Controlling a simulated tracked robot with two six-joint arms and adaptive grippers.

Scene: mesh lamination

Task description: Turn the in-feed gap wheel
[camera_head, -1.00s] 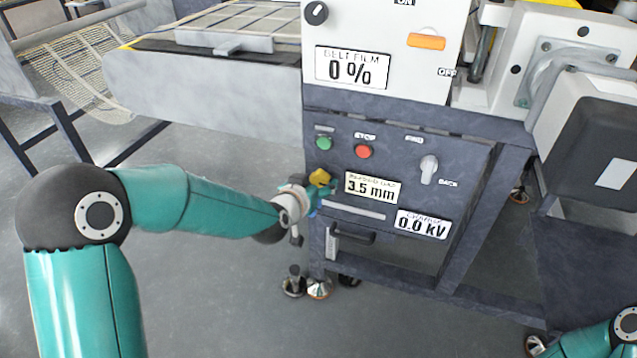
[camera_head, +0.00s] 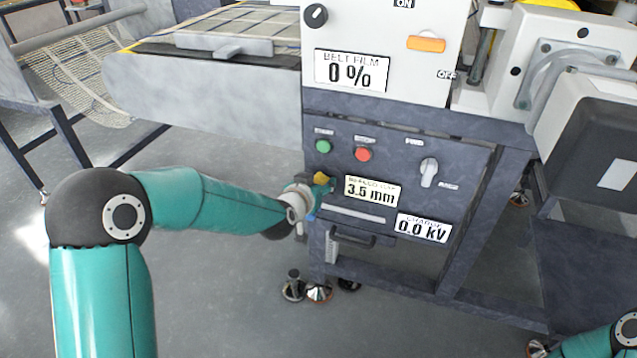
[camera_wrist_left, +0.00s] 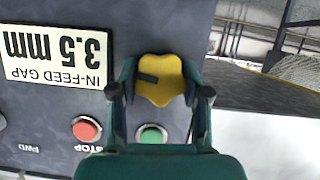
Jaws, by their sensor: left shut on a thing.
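The in-feed gap wheel is a yellow lobed knob with a dark mark on it. It sits between my left gripper's fingers in the left wrist view (camera_wrist_left: 160,82), and a bit of it shows in the head view (camera_head: 321,177). My left gripper (camera_head: 322,186) is shut on the wheel at the left edge of the dark panel; its fingers sit on either side of the wheel in the left wrist view (camera_wrist_left: 160,92). The in-feed gap display (camera_head: 370,190) beside it reads 3.5 mm. My right gripper is not in view.
A green button (camera_head: 323,146), a red stop button (camera_head: 363,154) and a grey selector (camera_head: 429,171) are on the same panel. A charge display (camera_head: 423,228) reads 0.0 kV. A black drawer-like handle (camera_head: 352,237) is below.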

